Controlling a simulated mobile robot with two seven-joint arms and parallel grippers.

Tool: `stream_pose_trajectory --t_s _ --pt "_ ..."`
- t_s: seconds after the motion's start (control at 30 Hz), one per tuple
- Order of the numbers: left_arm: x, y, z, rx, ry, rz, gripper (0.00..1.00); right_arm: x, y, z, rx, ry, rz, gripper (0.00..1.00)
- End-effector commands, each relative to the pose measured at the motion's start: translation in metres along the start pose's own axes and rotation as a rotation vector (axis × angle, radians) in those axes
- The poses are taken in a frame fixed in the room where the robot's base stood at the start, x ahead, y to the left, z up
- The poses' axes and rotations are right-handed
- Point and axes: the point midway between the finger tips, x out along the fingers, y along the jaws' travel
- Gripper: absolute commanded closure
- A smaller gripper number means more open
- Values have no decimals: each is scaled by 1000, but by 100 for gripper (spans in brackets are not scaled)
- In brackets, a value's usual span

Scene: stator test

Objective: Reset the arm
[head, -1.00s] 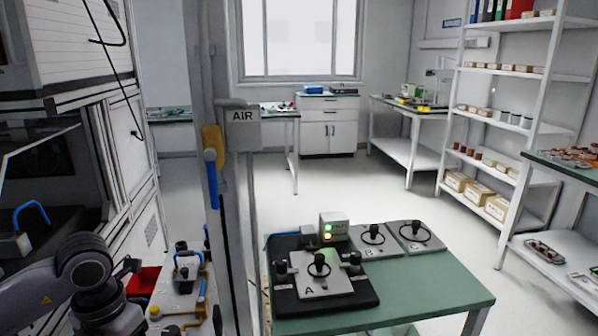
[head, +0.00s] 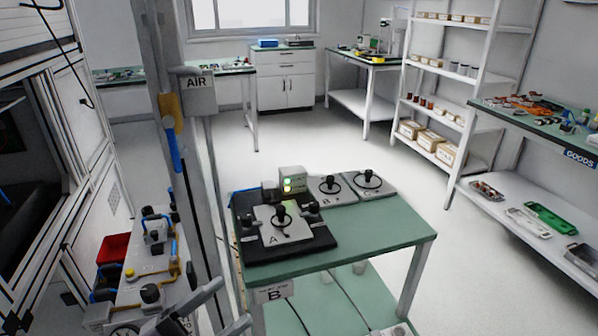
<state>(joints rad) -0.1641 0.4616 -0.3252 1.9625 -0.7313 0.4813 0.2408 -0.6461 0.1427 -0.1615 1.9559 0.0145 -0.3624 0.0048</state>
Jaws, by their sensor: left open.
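My left gripper (head: 234,301) shows only in part at the bottom edge of the head view, left of the green table. Its two grey fingers are apart, with nothing seen between them. Most of its arm is cut off by the frame. My right gripper is not in view.
A green table (head: 375,238) carries a black base with plate A (head: 283,228), plates B and C, and a box with lit lamps (head: 292,180). A grey post with an AIR sign (head: 197,82) stands at its left. A fixture bench (head: 150,262) and red bin (head: 113,247) are lower left.

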Motion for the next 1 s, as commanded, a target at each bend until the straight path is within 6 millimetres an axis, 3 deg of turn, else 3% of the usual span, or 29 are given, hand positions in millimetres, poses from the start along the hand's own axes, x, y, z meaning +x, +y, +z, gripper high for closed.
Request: stream_pose_trajectory --t_s 0.13,0.23,0.4,0.5,0.67,1.0 --pt "-39 15 50 -299 -363 -179 35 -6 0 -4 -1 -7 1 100" --pt "-79 46 78 -498 -613 -243 35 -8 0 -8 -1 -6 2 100" --pt "-145 111 93 -787 -954 -265 35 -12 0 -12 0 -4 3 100" --pt "-170 139 89 -897 -1071 -253 35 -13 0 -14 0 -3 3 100" --pt "-184 157 85 -968 -1141 -242 35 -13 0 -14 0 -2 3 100" --pt "-184 158 85 -968 -1141 -241 35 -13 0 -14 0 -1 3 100"
